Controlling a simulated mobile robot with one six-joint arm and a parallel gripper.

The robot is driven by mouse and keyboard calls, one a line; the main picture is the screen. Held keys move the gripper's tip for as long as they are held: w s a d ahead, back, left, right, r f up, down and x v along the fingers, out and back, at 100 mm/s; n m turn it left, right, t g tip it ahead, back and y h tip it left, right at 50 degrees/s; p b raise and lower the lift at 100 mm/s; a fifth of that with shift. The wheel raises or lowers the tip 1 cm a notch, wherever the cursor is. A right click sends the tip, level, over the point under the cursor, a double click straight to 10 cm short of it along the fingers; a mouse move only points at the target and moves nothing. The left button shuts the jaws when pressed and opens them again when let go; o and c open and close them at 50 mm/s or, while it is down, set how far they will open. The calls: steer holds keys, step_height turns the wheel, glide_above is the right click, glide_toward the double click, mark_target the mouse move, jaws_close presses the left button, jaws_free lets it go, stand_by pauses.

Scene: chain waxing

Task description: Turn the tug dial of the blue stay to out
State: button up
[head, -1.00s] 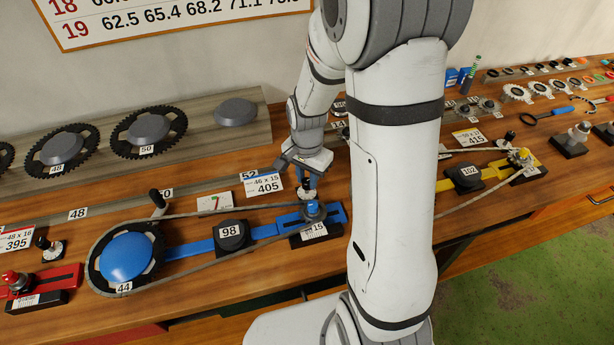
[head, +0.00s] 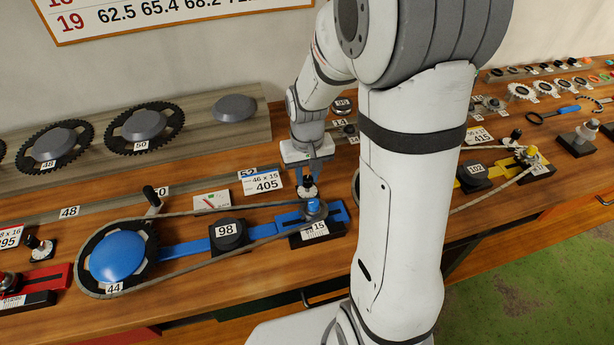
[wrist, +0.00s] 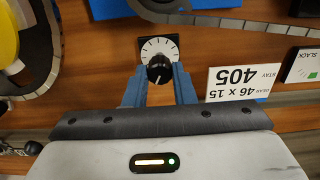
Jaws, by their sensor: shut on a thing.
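The blue stay (head: 187,250) lies along the bench, with a 44 ring (head: 117,258) and chain at its left end and a small 15 cog (head: 314,211) at its right end. Its tug dial (head: 309,194) is a small white disc with dark tick marks and a black knob, just behind the small cog. The dial also shows in the wrist view (wrist: 148,47). My gripper (head: 308,183) points down at the dial. In the wrist view its blue fingers (wrist: 159,75) are shut on the black knob (wrist: 159,67), one on each side. A pale pointer line shows on the knob.
A 46 x 15 stay 405 card (head: 262,181) stands behind the blue stay. A chain (head: 225,211) runs close by the dial. A yellow stay (head: 503,165) lies to the right, partly behind my arm. A red stay (head: 40,287) is at the left.

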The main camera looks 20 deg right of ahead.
mark_target(307, 178)
steer(key=n+b, duration=0.1)
steer(key=n, duration=0.4)
steer(key=shift+n, duration=0.3)
stand_by(0.4)
steer(key=o, duration=1)
steer(key=shift+r, duration=0.15)
step_height(307, 178, up, 8)
steer(key=shift+f+b, duration=0.2)
steer(key=shift+b, duration=0.3)
